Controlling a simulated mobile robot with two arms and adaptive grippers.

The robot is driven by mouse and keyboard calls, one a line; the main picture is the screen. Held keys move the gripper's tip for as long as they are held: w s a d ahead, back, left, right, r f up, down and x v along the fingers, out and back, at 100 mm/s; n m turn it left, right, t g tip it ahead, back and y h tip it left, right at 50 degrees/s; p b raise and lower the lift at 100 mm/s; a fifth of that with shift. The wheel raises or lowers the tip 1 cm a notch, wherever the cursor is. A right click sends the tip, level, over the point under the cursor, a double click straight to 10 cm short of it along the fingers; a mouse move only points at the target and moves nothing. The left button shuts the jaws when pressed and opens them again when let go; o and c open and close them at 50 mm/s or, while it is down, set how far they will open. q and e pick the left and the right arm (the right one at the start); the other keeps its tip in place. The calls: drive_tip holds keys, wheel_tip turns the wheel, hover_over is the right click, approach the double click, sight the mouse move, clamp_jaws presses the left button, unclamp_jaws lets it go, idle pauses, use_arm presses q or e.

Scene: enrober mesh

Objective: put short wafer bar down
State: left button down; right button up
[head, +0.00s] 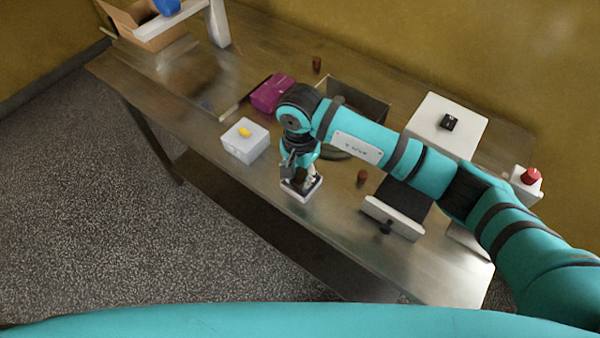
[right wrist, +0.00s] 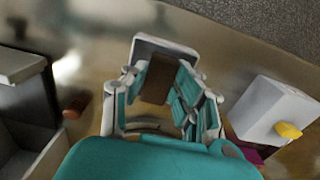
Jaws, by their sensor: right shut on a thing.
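My right gripper (head: 301,180) points down over a small white tray (head: 312,193) near the front edge of the metal table. In the right wrist view its fingers (right wrist: 160,95) are shut on a brown bar, the short wafer bar (right wrist: 157,79). The white tray (right wrist: 165,43) shows just beyond and under the bar. The bar is at the tray, but I cannot tell whether it touches the tray floor. In the head view the fingers mostly hide the bar. My left gripper is not in view.
A white block (head: 243,148) with a yellow piece on top stands left of the tray. A magenta thing (head: 271,94) lies behind. A machine with a dark belt (head: 405,201), a small brown cylinder (head: 361,177) and a red button (head: 531,176) are to the right.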

sight(300, 177)
drive_tip(key=shift+f, duration=0.7)
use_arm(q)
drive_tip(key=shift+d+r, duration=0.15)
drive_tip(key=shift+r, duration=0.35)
use_arm(e)
drive_tip(key=shift+f, duration=0.1)
